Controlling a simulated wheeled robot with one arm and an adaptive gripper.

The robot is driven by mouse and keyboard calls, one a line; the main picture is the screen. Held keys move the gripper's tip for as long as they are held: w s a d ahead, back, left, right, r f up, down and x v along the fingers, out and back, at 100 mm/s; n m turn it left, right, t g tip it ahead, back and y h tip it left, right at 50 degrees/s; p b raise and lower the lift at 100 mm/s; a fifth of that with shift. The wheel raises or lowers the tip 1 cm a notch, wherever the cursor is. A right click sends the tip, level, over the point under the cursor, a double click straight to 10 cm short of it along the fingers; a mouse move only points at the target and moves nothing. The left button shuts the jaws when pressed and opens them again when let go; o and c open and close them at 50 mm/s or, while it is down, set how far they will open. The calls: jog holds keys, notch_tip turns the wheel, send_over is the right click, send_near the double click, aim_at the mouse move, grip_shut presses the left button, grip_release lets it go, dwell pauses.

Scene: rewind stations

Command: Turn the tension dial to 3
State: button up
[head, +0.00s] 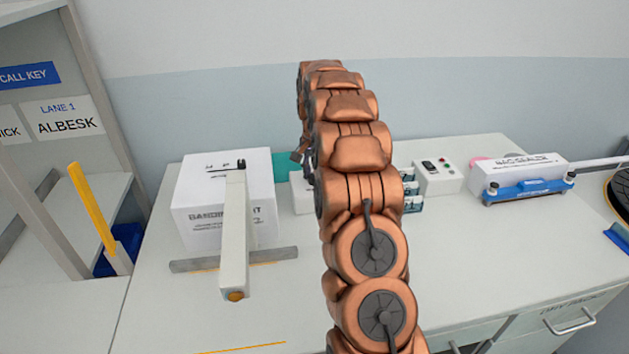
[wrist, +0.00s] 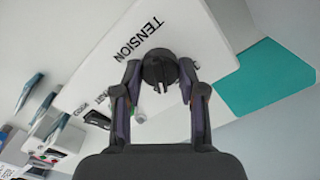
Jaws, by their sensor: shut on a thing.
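The tension dial (wrist: 158,66) is a round dark knob on a white panel (wrist: 200,45) marked TENSION, seen in the wrist view. My gripper (wrist: 160,74) has one finger on each side of the dial and is shut on it. A raised dark bar on the knob points toward the bottom of the wrist picture. I cannot read any scale numbers around the dial; small lettering beside it is partly covered by the fingers. In the head view my arm hides the dial and most of my gripper.
A bag sealer (head: 530,168) and a small switch box (head: 438,176) are on the right. A teal mat (wrist: 262,80) borders the panel.

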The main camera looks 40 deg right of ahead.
jog(key=shift+f+m+b, duration=0.1)
jog(key=shift+m+b, duration=0.6)
jog(key=shift+m, duration=0.5)
jog(key=o, duration=1.1)
jog(key=shift+o, duration=0.2)
notch_tip(320, 180, up, 12)
